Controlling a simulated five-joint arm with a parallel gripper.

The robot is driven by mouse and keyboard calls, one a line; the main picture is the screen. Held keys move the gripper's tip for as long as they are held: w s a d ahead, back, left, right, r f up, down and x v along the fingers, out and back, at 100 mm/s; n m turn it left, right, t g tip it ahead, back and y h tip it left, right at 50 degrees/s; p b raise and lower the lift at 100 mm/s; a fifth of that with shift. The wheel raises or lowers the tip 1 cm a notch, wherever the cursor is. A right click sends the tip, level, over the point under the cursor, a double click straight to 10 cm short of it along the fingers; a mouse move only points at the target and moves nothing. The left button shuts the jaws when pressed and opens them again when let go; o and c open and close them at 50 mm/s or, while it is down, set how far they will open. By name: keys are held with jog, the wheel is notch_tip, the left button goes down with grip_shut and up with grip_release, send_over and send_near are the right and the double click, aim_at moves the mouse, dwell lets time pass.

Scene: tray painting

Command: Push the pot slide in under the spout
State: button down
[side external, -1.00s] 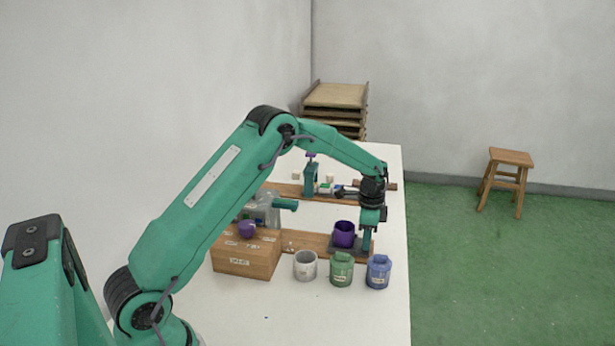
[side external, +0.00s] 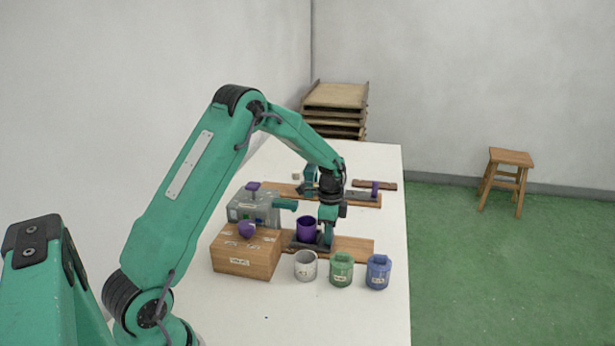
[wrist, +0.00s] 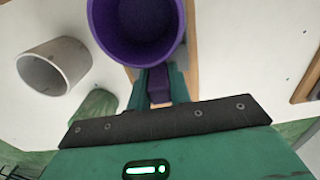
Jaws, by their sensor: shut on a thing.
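The purple pot (side external: 306,229) stands upright on the dark pot slide (side external: 297,246), which rides on a wooden board (side external: 352,246). The teal spout (side external: 286,205) juts right from the grey box-shaped machine (side external: 262,212); its tip is close to the pot's rim, and I cannot tell whether they line up exactly. My gripper (side external: 327,236) is at the right end of the slide, beside the pot. In the wrist view my gripper (wrist: 158,82) is shut on the slide's purple handle (wrist: 157,90), with the pot (wrist: 137,28) just beyond.
A white pot (side external: 305,266), a green pot (side external: 341,270) and a blue pot (side external: 378,272) stand in front. A second board (side external: 350,198) lies behind. The board right of my gripper is clear.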

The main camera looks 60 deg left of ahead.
aim_at(315, 238)
jog(key=s+a, duration=0.3)
jog(key=c, duration=1.3)
grip_release()
jog(key=shift+w+r, duration=0.1)
jog(key=shift+r, duration=3.85)
